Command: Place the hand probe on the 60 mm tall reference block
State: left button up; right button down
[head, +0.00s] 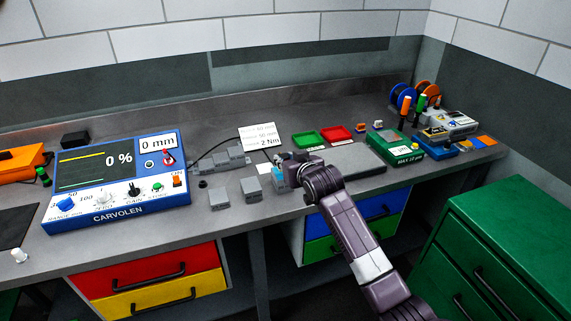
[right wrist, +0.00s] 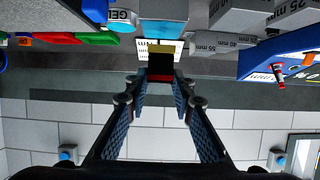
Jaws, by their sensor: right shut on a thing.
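My right gripper (right wrist: 160,82) is shut on a small dark piece with yellow and red bands, which I take for the hand probe (right wrist: 160,62). In the head view my right gripper (head: 289,172) is at the middle of the bench, and its own wrist hides most of the probe. A grey block (right wrist: 165,9) with a light blue face stands just beyond the probe in the wrist view, apart from it as far as I can tell. I cannot read its height label. My left gripper is not in view.
More grey blocks (head: 218,199) stand left of my right gripper. The blue CARVOLEN unit (head: 115,185) reads 0 % and 0 mm. A label card (head: 258,135) stands behind. Green (head: 309,139) and red (head: 338,135) trays and a grey plate (head: 358,160) lie to the right.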

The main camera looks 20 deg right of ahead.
jog(key=shift+f, duration=1.05)
jog(key=shift+f, duration=0.1)
jog(key=c, duration=1.7)
grip_release()
jog(key=shift+o, duration=0.2)
jog(key=b+v, duration=0.1)
jog(key=v, duration=1.1)
